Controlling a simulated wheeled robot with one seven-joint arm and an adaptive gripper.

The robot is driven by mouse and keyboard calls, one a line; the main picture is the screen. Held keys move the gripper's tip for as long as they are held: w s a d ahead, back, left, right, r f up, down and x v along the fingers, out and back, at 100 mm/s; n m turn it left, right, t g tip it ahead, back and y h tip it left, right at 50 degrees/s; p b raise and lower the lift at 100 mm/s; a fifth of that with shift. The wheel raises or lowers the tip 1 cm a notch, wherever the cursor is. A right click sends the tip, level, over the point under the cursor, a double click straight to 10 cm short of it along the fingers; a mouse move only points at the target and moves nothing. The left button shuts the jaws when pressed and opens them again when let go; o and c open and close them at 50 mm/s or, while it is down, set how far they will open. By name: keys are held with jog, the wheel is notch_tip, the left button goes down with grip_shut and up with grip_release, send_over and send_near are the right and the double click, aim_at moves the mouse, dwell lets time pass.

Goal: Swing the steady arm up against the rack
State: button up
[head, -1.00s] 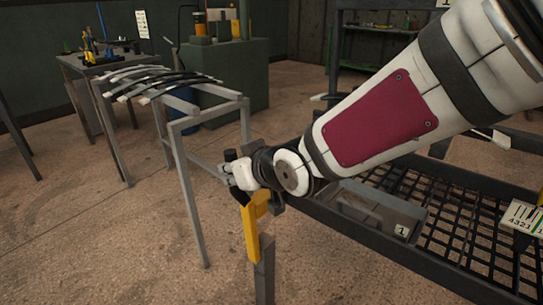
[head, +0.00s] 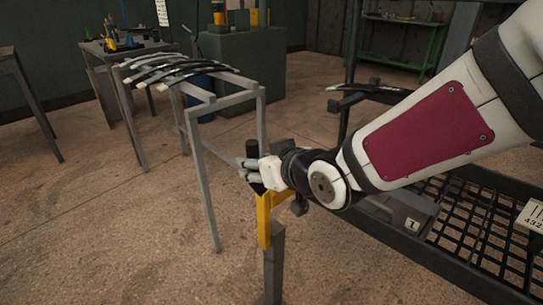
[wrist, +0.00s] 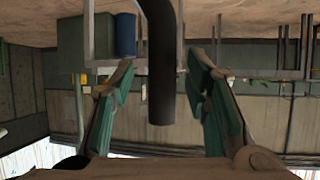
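The steady arm is the yellow bar (head: 264,220) at the near corner of the rack, on top of a grey post. Its black upright handle (head: 252,150) rises at my gripper. My gripper (head: 254,172) is at this handle in the head view. In the wrist view the dark handle (wrist: 161,70) comes down between the two green-padded fingers of my gripper (wrist: 163,92). The fingers are spread, with a gap on each side of the handle. The rack (head: 455,262) is a dark frame with a mesh shelf, partly hidden behind my arm.
A grey stand (head: 204,170) holding several leaf springs (head: 175,70) is left of my gripper. A grey box marked 1 (head: 412,228) sits on the rack's mesh. A green cabinet (head: 240,75) and workbench stand farther back. The floor at left front is clear.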

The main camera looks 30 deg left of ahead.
jog(key=v, duration=1.2)
dwell(0.5)
